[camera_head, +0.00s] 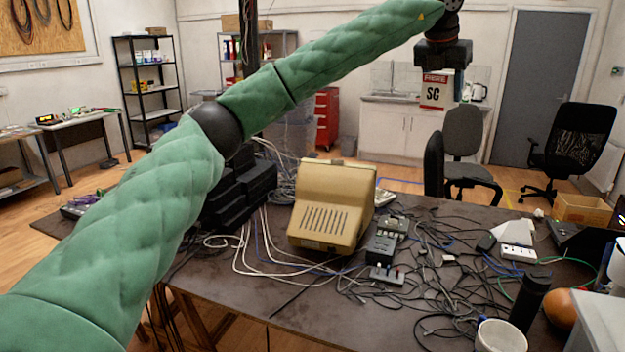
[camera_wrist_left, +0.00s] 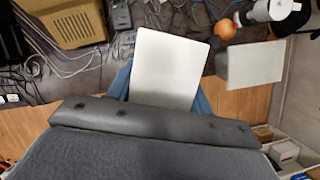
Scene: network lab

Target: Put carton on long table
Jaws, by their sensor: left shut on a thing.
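The carton (camera_head: 436,93) is a small white box with a red band and "SG" on its face. My left gripper (camera_head: 443,68) is shut on it and holds it upright in the air, above the far side of the long table (camera_head: 230,298) in the head view. In the left wrist view the carton's plain white top (camera_wrist_left: 168,65) shows between the two blue fingers. The long table is dark brown and loaded with cables and devices. My right gripper is not in view.
A beige monitor-like case (camera_head: 330,205) stands mid-table, with black boxes (camera_head: 235,190) to its left. Tangled cables cover the right half. A black cylinder (camera_head: 530,298), white mug (camera_head: 500,338) and orange ball (camera_head: 560,308) stand near right. The table's front-left strip is fairly bare.

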